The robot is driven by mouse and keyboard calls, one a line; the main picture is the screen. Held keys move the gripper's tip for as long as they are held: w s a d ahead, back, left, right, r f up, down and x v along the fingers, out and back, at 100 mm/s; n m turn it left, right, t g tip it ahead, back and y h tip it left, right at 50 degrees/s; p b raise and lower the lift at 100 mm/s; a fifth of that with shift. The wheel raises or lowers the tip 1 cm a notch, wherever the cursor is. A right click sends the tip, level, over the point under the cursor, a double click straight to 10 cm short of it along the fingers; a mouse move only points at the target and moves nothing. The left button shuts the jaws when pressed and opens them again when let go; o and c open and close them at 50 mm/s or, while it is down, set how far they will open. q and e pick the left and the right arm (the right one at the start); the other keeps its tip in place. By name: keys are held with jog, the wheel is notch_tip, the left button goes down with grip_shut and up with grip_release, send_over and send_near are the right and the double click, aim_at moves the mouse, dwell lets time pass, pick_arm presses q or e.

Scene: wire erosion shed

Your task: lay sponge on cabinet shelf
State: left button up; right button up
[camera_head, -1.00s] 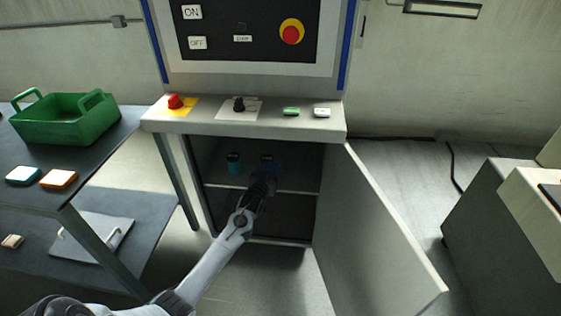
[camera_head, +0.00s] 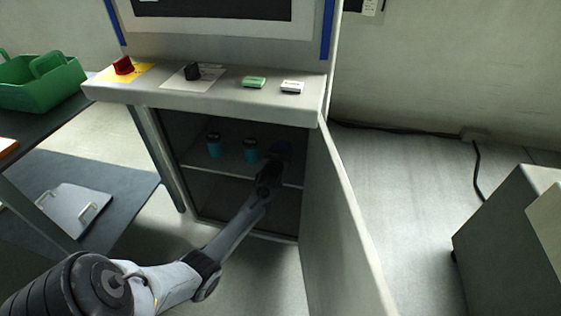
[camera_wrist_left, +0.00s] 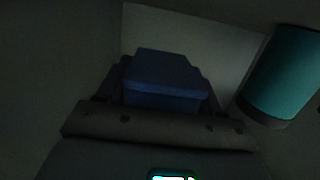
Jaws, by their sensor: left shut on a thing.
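The sponge (camera_wrist_left: 165,80) is a dark blue block between the fingers of my left gripper in the left wrist view. My left gripper (camera_head: 276,163) is shut on it, inside the open cabinet at the right part of the shelf (camera_head: 195,160). In the head view the sponge (camera_head: 282,149) is a dim blue patch in shadow beyond the gripper. Whether it touches the shelf I cannot tell. My right gripper is not in view.
Two teal jars with dark lids, one left (camera_head: 213,146) and one nearer the gripper (camera_head: 250,151), stand on the shelf. The open cabinet door (camera_head: 345,230) is to the right. A green basket (camera_head: 40,82) stands on the left table.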

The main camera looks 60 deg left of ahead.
pick_arm(q)
jog(key=shift+s+f, duration=0.1)
jog(key=shift+f, duration=0.85)
jog(key=f+b, duration=0.2)
jog(key=f, duration=0.1)
jog(key=shift+w+f+b, duration=0.15)
jog(key=shift+w+b, duration=0.05)
jog(key=shift+b, duration=0.2)
jog(key=shift+s, duration=0.1)
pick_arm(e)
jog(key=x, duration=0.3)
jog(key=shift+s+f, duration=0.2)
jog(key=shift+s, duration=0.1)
pick_arm(q)
jog(key=shift+f, duration=0.15)
jog(key=o, duration=1)
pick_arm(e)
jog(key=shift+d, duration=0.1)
